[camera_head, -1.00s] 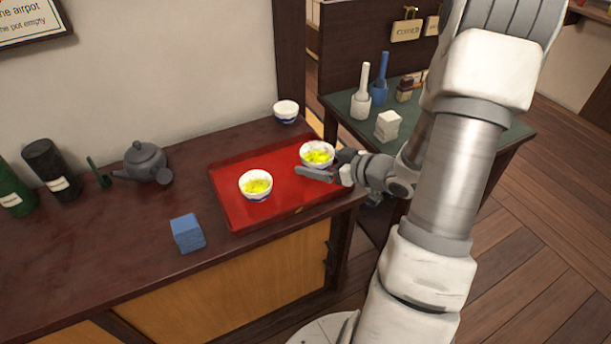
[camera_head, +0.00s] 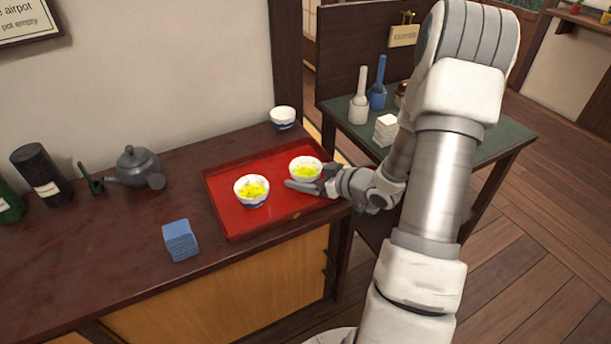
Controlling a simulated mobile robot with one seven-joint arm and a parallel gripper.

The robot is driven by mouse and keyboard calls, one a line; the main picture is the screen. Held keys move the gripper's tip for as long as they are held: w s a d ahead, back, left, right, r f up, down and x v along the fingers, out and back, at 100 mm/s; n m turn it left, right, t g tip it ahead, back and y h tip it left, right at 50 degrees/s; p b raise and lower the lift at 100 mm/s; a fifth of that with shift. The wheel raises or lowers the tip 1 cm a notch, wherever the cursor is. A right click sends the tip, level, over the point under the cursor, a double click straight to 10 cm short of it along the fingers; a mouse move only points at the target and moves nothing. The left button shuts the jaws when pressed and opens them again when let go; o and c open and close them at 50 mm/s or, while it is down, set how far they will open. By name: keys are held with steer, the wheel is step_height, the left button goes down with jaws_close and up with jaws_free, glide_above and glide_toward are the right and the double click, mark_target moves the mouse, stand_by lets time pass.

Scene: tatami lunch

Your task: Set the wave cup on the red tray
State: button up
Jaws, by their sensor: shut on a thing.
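The red tray (camera_head: 233,222) lies on the dark counter. A white cup with yellow-green contents (camera_head: 305,169) is at the tray's right part, and my gripper (camera_head: 314,181) is shut on it from the right. One finger shows in front of the cup; the other is mostly hidden. I cannot tell whether this cup touches the tray or hangs just above it. A second white cup with blue marking and yellow-green contents (camera_head: 252,190) stands upright on the tray's left part. A third white cup with a blue band (camera_head: 283,117) stands behind the tray. The wave pattern is too small to make out.
A dark teapot (camera_head: 138,166), a black canister (camera_head: 42,174) and a blue block (camera_head: 180,239) stand left of the tray. A green-topped table (camera_head: 495,142) with a white stack (camera_head: 386,129) and bottle-like items is behind my arm. The tray's front middle is bare.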

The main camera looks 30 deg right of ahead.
steer(key=shift+f, duration=0.2)
steer(key=o, duration=1.2)
steer(key=shift+r, duration=0.1)
steer(key=shift+r, duration=0.1)
steer(key=shift+s+d+r, duration=0.15)
steer(key=shift+s+r, duration=0.05)
steer(key=p+v, duration=0.3)
steer(key=v, duration=0.8)
steer(key=shift+s+r+p, duration=0.1)
steer(key=shift+s+p, duration=0.15)
steer(key=shift+p, duration=0.05)
